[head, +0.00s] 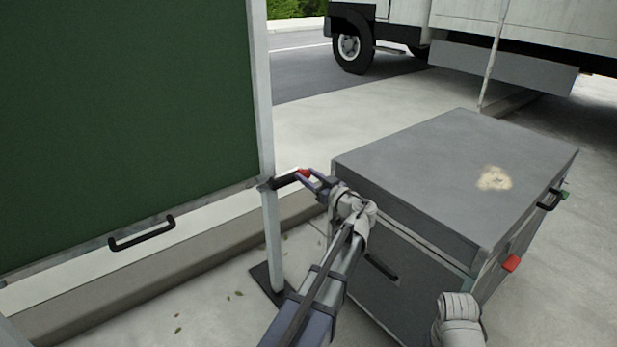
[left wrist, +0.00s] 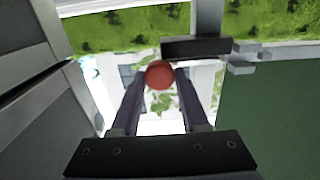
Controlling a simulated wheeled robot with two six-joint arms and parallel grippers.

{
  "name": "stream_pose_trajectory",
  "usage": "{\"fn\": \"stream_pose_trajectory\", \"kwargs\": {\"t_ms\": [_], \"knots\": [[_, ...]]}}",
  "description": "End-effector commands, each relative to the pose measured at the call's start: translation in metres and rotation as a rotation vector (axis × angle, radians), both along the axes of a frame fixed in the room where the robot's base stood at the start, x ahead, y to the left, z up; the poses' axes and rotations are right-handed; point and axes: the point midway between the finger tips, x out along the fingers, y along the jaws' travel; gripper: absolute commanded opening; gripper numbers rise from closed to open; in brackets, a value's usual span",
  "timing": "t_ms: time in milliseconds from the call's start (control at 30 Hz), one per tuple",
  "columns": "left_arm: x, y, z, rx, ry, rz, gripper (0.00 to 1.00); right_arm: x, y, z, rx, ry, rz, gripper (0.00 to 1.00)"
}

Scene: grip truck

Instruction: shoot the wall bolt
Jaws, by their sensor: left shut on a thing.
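A dark bolt (head: 284,181) with a red knob (head: 304,173) sits by the white post at the right edge of the green panel (head: 120,110). My left gripper (head: 308,177) is shut on the red knob. In the left wrist view the red knob (left wrist: 160,74) lies between the two fingertips (left wrist: 160,84) of my left gripper. The dark bar (left wrist: 190,47) of the bolt runs right from the knob toward a grey bracket (left wrist: 242,56). Whether the bar's end is inside the bracket is not clear.
A grey box (head: 450,180) with black handles and a red latch (head: 511,263) stands close to the right of my left arm. The panel has a black handle (head: 142,233) low down. A truck (head: 480,40) stands behind. Pavement between the post and truck is clear.

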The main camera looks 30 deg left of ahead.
Motion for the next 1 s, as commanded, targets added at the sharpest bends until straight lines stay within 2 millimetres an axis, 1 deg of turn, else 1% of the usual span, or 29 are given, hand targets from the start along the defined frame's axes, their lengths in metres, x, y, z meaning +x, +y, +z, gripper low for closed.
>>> {"fn": "stream_pose_trajectory", "kwargs": {"t_ms": [33, 133, 167, 1000], "knots": [[0.0, -0.0002, 0.0, 0.0, 0.0, 0.0, 0.12, 0.0, 0.0, 0.0, 0.0, 0.0, 0.0, 0.5], [0.0, -0.0002, 0.0, 0.0, 0.0, 0.0, 0.0, 0.0, 0.0, 0.0, 0.0, 0.0, 0.0, 0.5], [0.0, -0.0002, 0.0, 0.0, 0.0, 0.0, 0.0, 0.0, 0.0, 0.0, 0.0, 0.0, 0.0, 0.5], [0.0, -0.0004, -0.0001, 0.0, 0.0, -0.001, 0.0, 0.0, 0.0, 0.0, 0.0, 0.0, 0.0, 0.5]]}}
